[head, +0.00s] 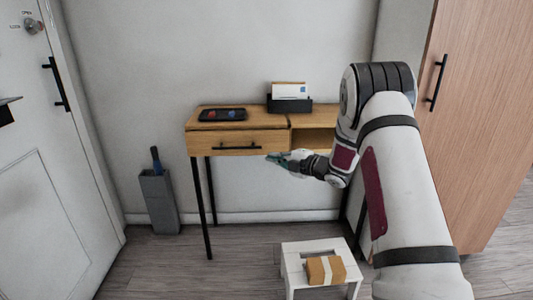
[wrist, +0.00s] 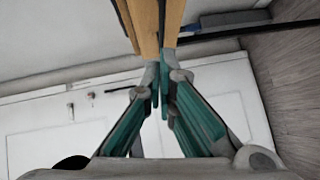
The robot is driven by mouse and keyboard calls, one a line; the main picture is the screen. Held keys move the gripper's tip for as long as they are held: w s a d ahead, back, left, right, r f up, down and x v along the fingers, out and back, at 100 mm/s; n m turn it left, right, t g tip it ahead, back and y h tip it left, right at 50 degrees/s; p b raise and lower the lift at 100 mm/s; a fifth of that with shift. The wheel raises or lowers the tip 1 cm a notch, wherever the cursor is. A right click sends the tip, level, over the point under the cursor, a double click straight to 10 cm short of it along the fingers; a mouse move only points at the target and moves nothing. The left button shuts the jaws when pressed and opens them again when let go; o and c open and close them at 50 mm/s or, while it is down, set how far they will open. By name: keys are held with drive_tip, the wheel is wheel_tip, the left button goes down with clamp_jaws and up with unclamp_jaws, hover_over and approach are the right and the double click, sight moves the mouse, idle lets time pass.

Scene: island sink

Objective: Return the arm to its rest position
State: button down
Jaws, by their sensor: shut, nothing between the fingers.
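My arm (head: 405,190) reaches in from the lower right and bends at the elbow in front of the wooden desk (head: 255,118). My gripper (head: 270,157) points left, in front of the desk and near the lower right part of its drawer (head: 238,138). In the wrist view my gripper (wrist: 160,88) has its green-padded fingers together, with nothing seen held. The desk's wooden edge (wrist: 150,25) shows just beyond the fingertips there. I cannot tell whether they touch it. The drawer looks shut, and its black handle (head: 236,147) is left of my gripper.
A black tray with small red and blue items (head: 222,115) and a dark letter holder (head: 289,104) stand on the desk. A white stool (head: 291,262) bears a box (head: 326,270). A grey umbrella bin (head: 159,202) stands left, a wooden wardrobe (head: 480,120) right.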

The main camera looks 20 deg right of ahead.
wheel_tip(320, 180, up, 9)
drive_tip(key=s+d+m+h, duration=0.2)
drive_tip(key=m+h, duration=0.3)
drive_tip(key=h, duration=0.1)
drive_tip(key=s+r+m+g+h, duration=0.35)
drive_tip(key=s+r+m, duration=0.3)
drive_tip(key=s, duration=0.45)
drive_tip(key=s+a+f+m+g+y, duration=0.1)
drive_tip(key=s+a+m+g, duration=0.35)
drive_tip(key=s, duration=1.05)
drive_tip(key=s+a+f+m+g, duration=0.25)
drive_tip(key=s+a, duration=0.25)
drive_tip(key=s, duration=1.1)
drive_tip(key=s+a+f+m+g+y, duration=0.1)
drive_tip(key=s+a+m+g, duration=0.35)
drive_tip(key=s, duration=1.05)
wheel_tip(320, 180, up, 28)
drive_tip(key=n+t+p, duration=0.1)
drive_tip(key=t+p, duration=0.3)
drive_tip(key=p, duration=2.2)
drive_tip(key=shift+r+t+p, duration=0.25)
drive_tip(key=shift+t+p, duration=0.1)
drive_tip(key=shift+t, duration=0.05)
